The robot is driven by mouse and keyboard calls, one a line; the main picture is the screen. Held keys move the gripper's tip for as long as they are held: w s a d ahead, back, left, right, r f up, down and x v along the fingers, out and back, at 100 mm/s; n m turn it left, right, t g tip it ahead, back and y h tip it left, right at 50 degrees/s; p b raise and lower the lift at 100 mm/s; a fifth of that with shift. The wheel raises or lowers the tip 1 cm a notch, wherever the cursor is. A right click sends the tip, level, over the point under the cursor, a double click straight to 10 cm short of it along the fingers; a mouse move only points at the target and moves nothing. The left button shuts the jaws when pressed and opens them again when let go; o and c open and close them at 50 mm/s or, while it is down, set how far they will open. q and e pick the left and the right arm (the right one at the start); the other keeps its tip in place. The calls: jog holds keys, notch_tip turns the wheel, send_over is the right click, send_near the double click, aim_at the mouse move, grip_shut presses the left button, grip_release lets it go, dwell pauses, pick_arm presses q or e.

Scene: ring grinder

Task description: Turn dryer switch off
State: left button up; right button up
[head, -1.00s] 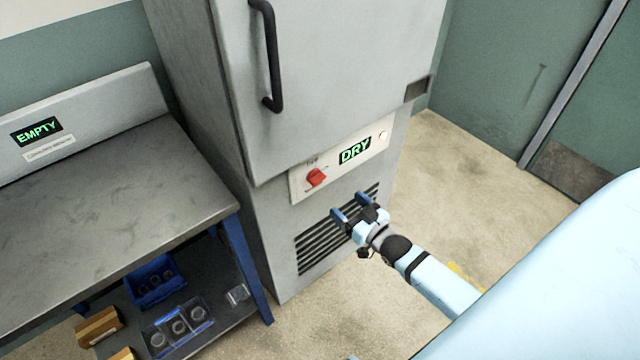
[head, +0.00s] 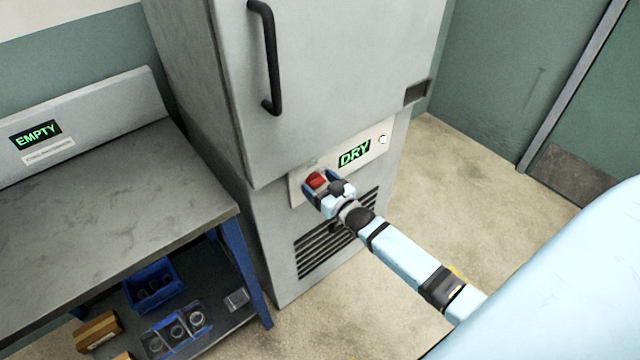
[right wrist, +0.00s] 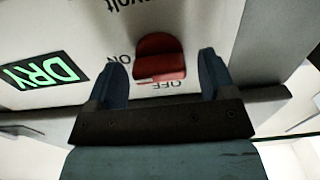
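The dryer (head: 335,70) is a tall grey cabinet with a black door handle. My right gripper (head: 320,187) is at the switch. Its two blue fingers (right wrist: 160,78) are open, one on each side of the switch, with gaps visible. The exact switch setting is hard to tell. My left gripper is not in view.
A grey workbench (head: 95,200) with an EMPTY display (head: 36,135) stands at the left. Its lower shelf holds a blue bin (head: 153,284) and small boxes. Vent slats (head: 325,245) lie below the panel. The floor to the right is clear.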

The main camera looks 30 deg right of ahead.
jog(key=c, duration=0.9)
